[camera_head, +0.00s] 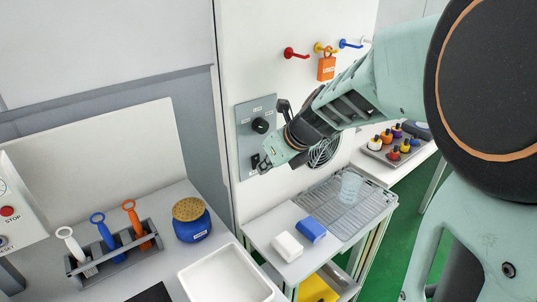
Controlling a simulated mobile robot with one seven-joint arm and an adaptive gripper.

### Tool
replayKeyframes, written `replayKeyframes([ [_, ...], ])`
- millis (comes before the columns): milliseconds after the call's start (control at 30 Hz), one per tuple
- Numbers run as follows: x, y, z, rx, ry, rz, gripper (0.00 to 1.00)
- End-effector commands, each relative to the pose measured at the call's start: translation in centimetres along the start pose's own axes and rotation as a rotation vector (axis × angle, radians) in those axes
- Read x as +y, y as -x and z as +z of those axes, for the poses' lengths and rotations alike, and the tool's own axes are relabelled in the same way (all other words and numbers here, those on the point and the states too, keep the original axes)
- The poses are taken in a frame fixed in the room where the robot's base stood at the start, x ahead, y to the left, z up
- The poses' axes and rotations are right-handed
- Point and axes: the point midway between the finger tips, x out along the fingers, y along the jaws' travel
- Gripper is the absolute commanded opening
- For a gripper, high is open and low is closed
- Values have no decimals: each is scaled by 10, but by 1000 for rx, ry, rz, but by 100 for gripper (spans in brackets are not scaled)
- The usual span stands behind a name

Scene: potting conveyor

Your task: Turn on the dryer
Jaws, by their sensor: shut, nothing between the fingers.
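A grey control panel (245,140) is on the white wall, with a round black knob (260,126) in its upper half. A small dark switch (255,160) sits low on the panel, partly hidden by my gripper. A round fan grille (325,152) is in the wall to the right, partly covered by my arm. My gripper (262,168) is shut and empty, its tip at the lower part of the panel by the switch. I cannot tell whether it touches the switch or whether the switch is on.
A wire rack (375,205) with a clear cup (350,187) stands below the grille, beside white (287,246) and blue (311,229) blocks. Wall hooks (296,53) hold an orange tag (326,68). A blue jar (192,226) and a tool holder (120,255) are at left.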

Motion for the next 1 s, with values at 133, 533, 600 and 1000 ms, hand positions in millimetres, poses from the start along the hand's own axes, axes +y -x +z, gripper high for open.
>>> replayKeyframes([
  [133, 4, -1, 0, 0, -1, 0, 0],
  [533, 5, -1, 0, 0, -2, -1, 0],
  [600, 5, -2, 1, 1, -2, 0, 0],
  [1000, 5, -6, 4, -6, -2, -1, 0],
])
